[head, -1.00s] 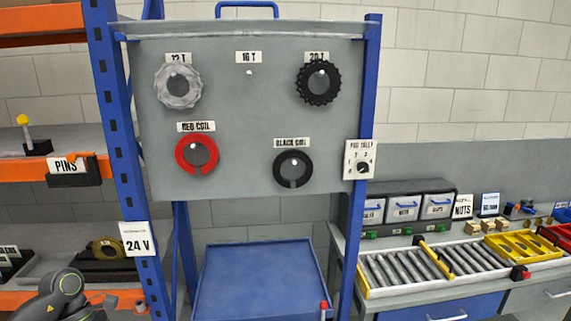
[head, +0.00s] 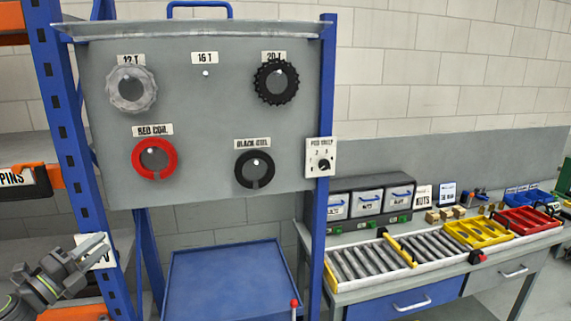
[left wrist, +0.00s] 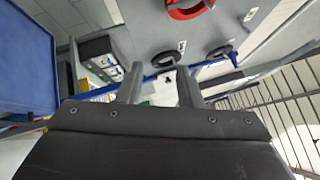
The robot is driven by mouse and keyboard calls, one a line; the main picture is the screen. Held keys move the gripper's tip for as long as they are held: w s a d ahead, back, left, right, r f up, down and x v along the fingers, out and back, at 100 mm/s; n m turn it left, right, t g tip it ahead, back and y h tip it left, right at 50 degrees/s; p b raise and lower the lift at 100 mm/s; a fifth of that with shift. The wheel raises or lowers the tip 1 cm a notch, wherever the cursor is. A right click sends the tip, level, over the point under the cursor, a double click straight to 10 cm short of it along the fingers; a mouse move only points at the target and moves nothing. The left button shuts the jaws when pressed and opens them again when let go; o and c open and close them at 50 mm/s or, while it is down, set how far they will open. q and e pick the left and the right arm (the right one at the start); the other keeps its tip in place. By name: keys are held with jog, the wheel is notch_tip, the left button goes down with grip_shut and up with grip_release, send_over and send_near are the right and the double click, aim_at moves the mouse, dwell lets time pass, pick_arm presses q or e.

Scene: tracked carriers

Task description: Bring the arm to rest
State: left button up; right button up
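My left gripper (head: 97,247) is in the lower left of the head view, in front of the blue rack post. It also shows in the left wrist view (left wrist: 160,80), where its two fingers stand apart with nothing between them. It is held in the air, tilted, and part of it covers the white label on the post. My right gripper is in neither view.
A grey board (head: 215,125) carries gears and the red coil (head: 154,159) and black coil (head: 254,169). A blue cart top (head: 225,285) stands below it. A roller conveyor (head: 400,258) with yellow and red trays (head: 478,232) lies on the right bench. Shelves stand at left.

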pick_arm(q)
jog(key=w+a+f+n+y, duration=0.25)
jog(key=a+n+y, duration=0.85)
jog(key=n, duration=0.6)
jog(key=s+f+n+g+y, duration=0.15)
jog(key=s+f, duration=0.35)
jog(key=f, duration=0.7)
jog(key=s+f+n+g, duration=0.3)
jog(key=s+f, duration=0.1)
jog(key=f, duration=0.7)
jog(key=s+f+n+g, duration=0.25)
jog(key=s+f, duration=0.25)
jog(key=f, duration=0.7)
jog(key=s+d+f+n+g+h, duration=0.1)
jog(key=s+d+f+g, duration=0.3)
jog(key=s+f, duration=0.65)
jog(key=s+d+f+g, duration=0.2)
jog(key=s+d+f, duration=0.5)
jog(key=s+f, duration=0.35)
jog(key=s+d+f+n+g+h, duration=0.15)
jog(key=s+d+f, duration=0.25)
jog(key=s+d, duration=0.45)
jog(key=s+d+f+g+h, duration=0.1)
jog(key=s+d+f+g, duration=0.4)
jog(key=s, duration=0.7)
notch_tip(320, 180, down, 14)
jog(key=t+b, duration=0.2)
jog(key=b, duration=1.2)
jog(key=shift+s+d+r+b, duration=0.15)
jog(key=shift+d+b, duration=0.15)
